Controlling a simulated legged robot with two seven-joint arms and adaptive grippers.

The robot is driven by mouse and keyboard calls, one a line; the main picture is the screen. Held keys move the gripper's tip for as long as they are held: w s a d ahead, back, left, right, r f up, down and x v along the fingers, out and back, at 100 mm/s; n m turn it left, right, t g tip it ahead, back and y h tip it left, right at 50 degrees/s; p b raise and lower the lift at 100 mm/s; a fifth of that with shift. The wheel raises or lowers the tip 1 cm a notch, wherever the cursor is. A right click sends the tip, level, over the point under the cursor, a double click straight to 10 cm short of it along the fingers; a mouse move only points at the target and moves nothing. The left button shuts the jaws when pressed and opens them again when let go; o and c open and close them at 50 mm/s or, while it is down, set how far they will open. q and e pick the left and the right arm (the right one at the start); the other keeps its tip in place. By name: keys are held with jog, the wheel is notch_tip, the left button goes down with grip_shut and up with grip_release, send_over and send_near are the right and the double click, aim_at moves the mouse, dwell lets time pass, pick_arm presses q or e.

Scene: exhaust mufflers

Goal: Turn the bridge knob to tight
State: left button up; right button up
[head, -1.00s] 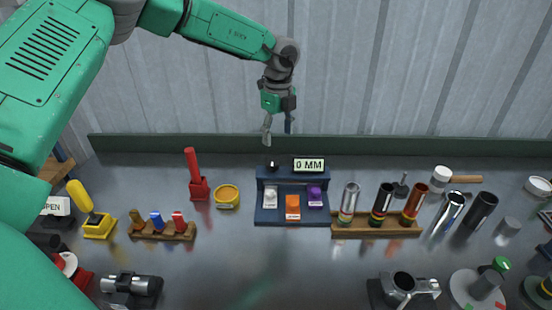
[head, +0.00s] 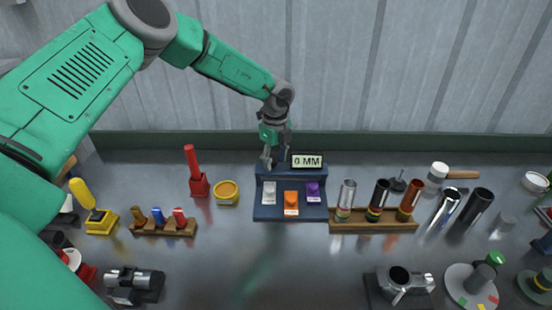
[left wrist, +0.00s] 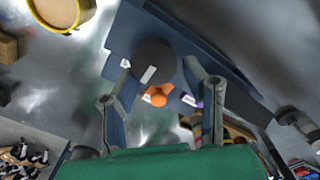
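The blue stand (head: 262,212) is on the bench in the head view, with a "0 MM" display (head: 307,161) on its upper ledge. A round dark knob (left wrist: 153,62) with a white mark shows in the left wrist view; in the head view my gripper hides it. My left gripper (head: 270,158) is low over the upper ledge, left of the display. In the left wrist view its fingers are open on either side of the knob. I cannot tell whether they touch it. My right gripper is in neither view.
The stand's lower step holds a grey (head: 269,190), an orange (head: 291,203) and a purple piece (head: 313,191). A red upright handle (head: 192,160) and yellow tin (head: 227,192) stand left. A wooden rack of tubes (head: 372,226) is close on the right. The front middle bench is clear.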

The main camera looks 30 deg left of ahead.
pick_arm(q)
jog(key=shift+a, duration=0.2)
jog(key=c, duration=0.3)
jog(key=shift+w+a+f, duration=0.1)
jog(key=shift+a+f, duration=0.1)
jog(key=shift+a, duration=0.7)
jog(key=shift+d, duration=0.3)
jog(key=m, duration=0.4)
jog(key=shift+f+m+b, duration=0.1)
jog(key=shift+m+b, duration=0.2)
jog(key=shift+m, duration=0.1)
jog(key=m, duration=0.9)
jog(key=shift+m, duration=2.1)
